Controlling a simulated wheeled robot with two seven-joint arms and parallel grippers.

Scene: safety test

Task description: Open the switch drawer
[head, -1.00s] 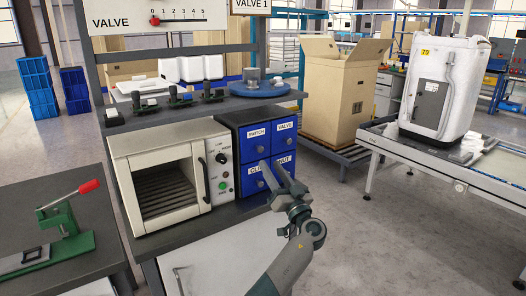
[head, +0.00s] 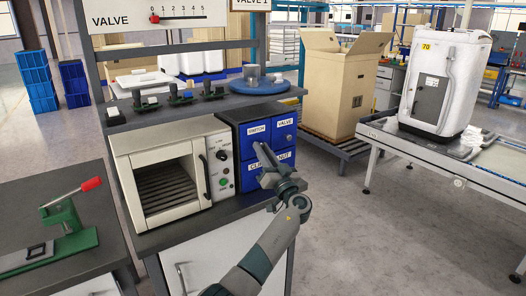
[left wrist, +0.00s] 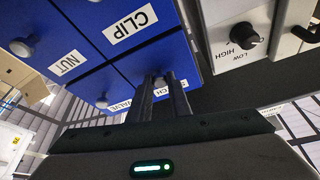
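The blue drawer unit (head: 240,137) stands on the bench shelf and has labelled drawers. The switch drawer (head: 257,137) is its upper left one and looks closed. My left gripper (head: 262,166) is in front of the unit and hides part of the lower drawers. In the left wrist view, which is upside down, the fingers (left wrist: 161,90) reach the switch drawer's face and partly cover its label. They stand a little apart, with the knob (left wrist: 160,80) at or between their tips; contact cannot be told. My right gripper is not in view.
A white oven (head: 165,180) with a dark handle stands directly left of the drawers. A shelf with a blue round base (head: 258,86) is above. A cardboard box (head: 340,85) and a conveyor (head: 440,160) are to the right. The floor between is clear.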

